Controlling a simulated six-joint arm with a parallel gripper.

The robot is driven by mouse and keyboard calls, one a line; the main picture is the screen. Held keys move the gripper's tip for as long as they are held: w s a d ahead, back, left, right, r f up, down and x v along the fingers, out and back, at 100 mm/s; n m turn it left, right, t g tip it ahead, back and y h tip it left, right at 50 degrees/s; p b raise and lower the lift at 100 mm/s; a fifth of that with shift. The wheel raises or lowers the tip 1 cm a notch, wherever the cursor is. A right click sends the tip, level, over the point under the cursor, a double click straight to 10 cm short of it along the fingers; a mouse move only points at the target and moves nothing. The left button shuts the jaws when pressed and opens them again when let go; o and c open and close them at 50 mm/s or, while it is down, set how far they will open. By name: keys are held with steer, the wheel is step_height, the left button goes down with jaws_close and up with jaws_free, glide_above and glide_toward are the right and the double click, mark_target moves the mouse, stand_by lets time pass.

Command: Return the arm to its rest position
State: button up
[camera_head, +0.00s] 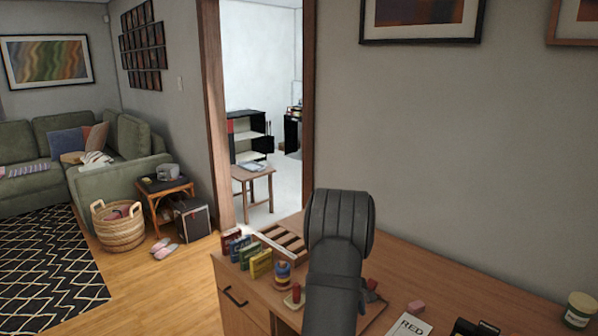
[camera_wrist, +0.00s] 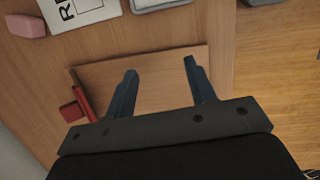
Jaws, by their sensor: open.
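My gripper (camera_wrist: 160,67) shows in the wrist view with its two blue-grey fingers spread apart. Nothing is between them. They are over a wooden board (camera_wrist: 155,82) on the wooden desk (camera_wrist: 45,85); I cannot tell the exact height. In the head view my dark arm (camera_head: 340,225) rises in front of the desk and hides part of its top.
Several small coloured boxes (camera_head: 261,264), a ring stacker (camera_head: 283,275) and a slatted wooden rack (camera_head: 284,240) stand left of my arm. A pink block (camera_head: 416,307), a booklet (camera_head: 410,328) and a lidded jar (camera_head: 579,310) are on the right. A wall is behind.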

steer(key=shift+s+a+f+m, duration=0.15)
steer(key=shift+a+m, duration=0.15)
steer(key=shift+a, duration=0.3)
steer(key=shift+s+a+f+m, duration=0.15)
steer(key=shift+a+m, duration=0.15)
steer(key=shift+a, duration=0.25)
steer(key=shift+d, duration=0.1)
steer(key=w+d+r+n, duration=0.1)
steer(key=d+n, duration=0.2)
steer(key=d, duration=0.4)
steer(key=d+r+n+t, duration=0.1)
steer(key=d+r+n, duration=0.1)
steer(key=d+n, duration=0.2)
steer(key=shift+w+d+r, duration=0.3)
steer(key=shift+w+d, duration=0.05)
steer(key=shift+d, duration=1.35)
steer(key=shift+a, duration=0.15)
